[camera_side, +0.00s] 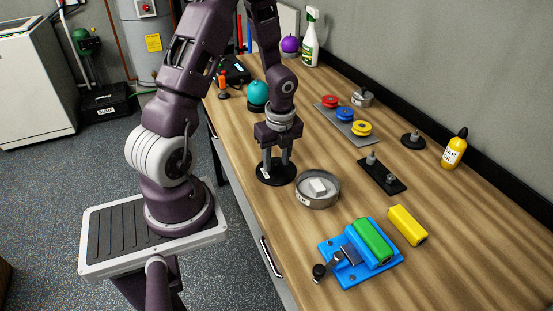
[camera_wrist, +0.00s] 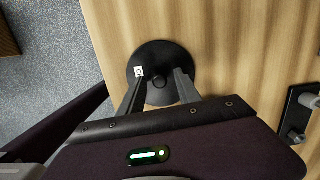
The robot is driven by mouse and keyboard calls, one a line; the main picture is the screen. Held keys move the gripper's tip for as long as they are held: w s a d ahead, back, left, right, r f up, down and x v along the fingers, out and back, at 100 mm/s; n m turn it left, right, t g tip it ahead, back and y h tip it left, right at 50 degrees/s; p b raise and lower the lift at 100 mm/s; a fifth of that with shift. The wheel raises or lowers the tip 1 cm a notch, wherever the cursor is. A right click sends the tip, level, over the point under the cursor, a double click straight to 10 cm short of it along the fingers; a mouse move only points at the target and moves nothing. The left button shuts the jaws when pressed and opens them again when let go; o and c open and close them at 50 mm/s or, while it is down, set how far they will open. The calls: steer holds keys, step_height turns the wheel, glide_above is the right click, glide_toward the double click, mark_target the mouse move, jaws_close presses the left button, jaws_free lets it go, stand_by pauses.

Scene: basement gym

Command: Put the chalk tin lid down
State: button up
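The chalk tin lid (camera_side: 267,179) is a flat black disc with a round knob and a small white label. It appears level, at or very near the bench top close to the bench's left edge. In the wrist view the lid (camera_wrist: 158,52) shows from above. My gripper (camera_side: 276,165) points straight down over it. Its two fingers (camera_wrist: 160,82) stand apart on either side of the knob; I cannot tell whether they press on it. The round grey tin (camera_side: 318,199), open on top with a white block inside, stands just right of the lid.
A blue fixture (camera_side: 340,268) with a green block and a yellow block (camera_side: 407,226) are nearer the front. A teal ball (camera_side: 258,92) stands behind my gripper. The bench edge is close on the left.

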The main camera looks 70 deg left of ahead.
mark_target(279, 173)
step_height(279, 173, up, 12)
steer(key=d, duration=0.1)
steer(key=s+d+r+n+t, duration=0.2)
steer(key=s+d+r+n, duration=0.3)
steer(key=d+n, duration=0.3)
steer(key=s+d+r+n+t+h, duration=0.1)
steer(key=s+d+r+n+t, duration=0.2)
steer(key=s+d+r+n, duration=0.3)
steer(key=d+r+n, duration=0.2)
steer(key=d+n, duration=0.1)
steer(key=d, duration=0.1)
steer(key=shift+s+d+t, duration=0.2)
steer(key=shift+d+t, duration=0.05)
steer(key=shift+t, duration=0.05)
